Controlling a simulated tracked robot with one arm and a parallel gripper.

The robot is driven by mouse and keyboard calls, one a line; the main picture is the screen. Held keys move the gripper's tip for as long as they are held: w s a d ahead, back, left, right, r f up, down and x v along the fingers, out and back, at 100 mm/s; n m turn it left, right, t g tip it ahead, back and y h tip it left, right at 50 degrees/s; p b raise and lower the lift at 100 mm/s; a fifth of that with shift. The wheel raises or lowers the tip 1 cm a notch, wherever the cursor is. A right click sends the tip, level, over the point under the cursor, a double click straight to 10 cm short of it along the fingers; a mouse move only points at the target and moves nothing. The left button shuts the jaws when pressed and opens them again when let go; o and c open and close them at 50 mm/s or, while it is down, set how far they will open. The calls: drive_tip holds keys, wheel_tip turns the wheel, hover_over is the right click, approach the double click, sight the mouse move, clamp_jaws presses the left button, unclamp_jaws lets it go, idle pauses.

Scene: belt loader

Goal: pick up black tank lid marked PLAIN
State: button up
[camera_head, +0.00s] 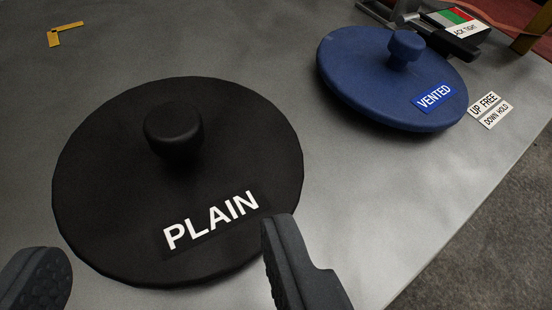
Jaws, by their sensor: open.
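The black tank lid marked PLAIN (110,195) lies flat on a grey metal surface, left of the middle. It is round, with a raised knob (173,131) near its centre and white PLAIN lettering toward its near edge. My gripper (160,268) is open and empty at the bottom of the view. Its two dark fingers are wide apart, one at the bottom left and one at the lower middle. The right finger overlaps the lid's near right edge in the picture; I cannot tell whether it touches. The knob stands beyond the fingertips, between them in line.
A blue lid marked VENTED (365,80) lies at the upper right. Beside it are labels (487,110) reading UP FREE and DOWN HOLD, and a lever-like fitting (440,35). A yellow bracket (62,33) sits at the upper left. The surface's edge runs down the right side.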

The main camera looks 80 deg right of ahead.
sight(173, 138)
drive_tip(key=b+x, duration=0.1)
drive_tip(key=x, duration=0.7)
drive_tip(key=shift+w+r+b+x, duration=0.15)
drive_tip(key=shift+b+x, duration=0.35)
drive_tip(key=shift+x, duration=0.75)
drive_tip(key=shift+w+r+b+x, duration=0.15)
drive_tip(key=shift+b+x, duration=0.3)
drive_tip(key=shift+x, duration=0.85)
drive_tip(key=shift+c, duration=0.2)
drive_tip(key=shift+s, duration=0.1)
drive_tip(key=c, duration=1.2)
